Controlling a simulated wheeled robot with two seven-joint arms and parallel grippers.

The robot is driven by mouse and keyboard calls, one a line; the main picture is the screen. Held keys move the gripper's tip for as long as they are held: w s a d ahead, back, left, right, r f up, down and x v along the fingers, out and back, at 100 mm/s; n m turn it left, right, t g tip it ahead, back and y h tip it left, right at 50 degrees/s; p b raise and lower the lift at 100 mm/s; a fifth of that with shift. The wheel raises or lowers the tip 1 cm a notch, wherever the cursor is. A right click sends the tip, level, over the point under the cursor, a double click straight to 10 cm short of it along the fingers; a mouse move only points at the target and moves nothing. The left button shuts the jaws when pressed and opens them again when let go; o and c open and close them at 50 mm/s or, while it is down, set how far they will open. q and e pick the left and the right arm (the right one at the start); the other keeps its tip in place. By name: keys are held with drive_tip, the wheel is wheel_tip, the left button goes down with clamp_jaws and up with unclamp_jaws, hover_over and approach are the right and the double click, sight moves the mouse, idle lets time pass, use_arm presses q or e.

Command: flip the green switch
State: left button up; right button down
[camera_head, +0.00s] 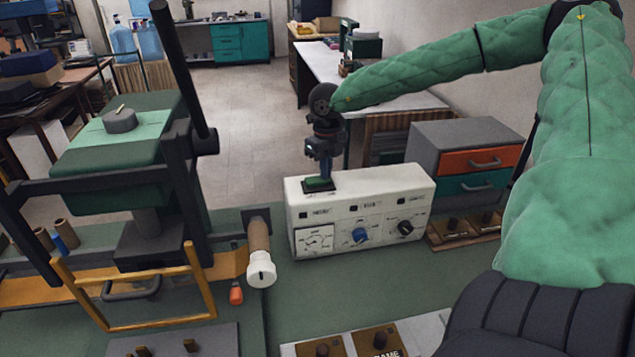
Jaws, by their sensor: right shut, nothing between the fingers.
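A white control box (370,200) stands on the green bench. The green switch (318,184) sits in a dark frame on the left part of its top face. My right arm, in a green quilted cover, reaches in from the right. My right gripper (320,173) points down, shut and empty, with its tips right above or on the green switch. I cannot tell whether they touch it. The gripper hides part of the switch, so its tilt is unclear. My left gripper does not show.
The box front carries a dial, a blue knob (361,236) and a black knob (405,228). A drawer unit (468,150) stands close behind its right end. A machine with a yellow frame (135,327) and white-ended handle (261,268) stands left.

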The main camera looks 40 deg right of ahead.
drive_tip(key=shift+f, duration=0.1)
idle(0.5)
drive_tip(key=shift+r, duration=3.5)
drive_tip(key=shift+r, duration=0.1)
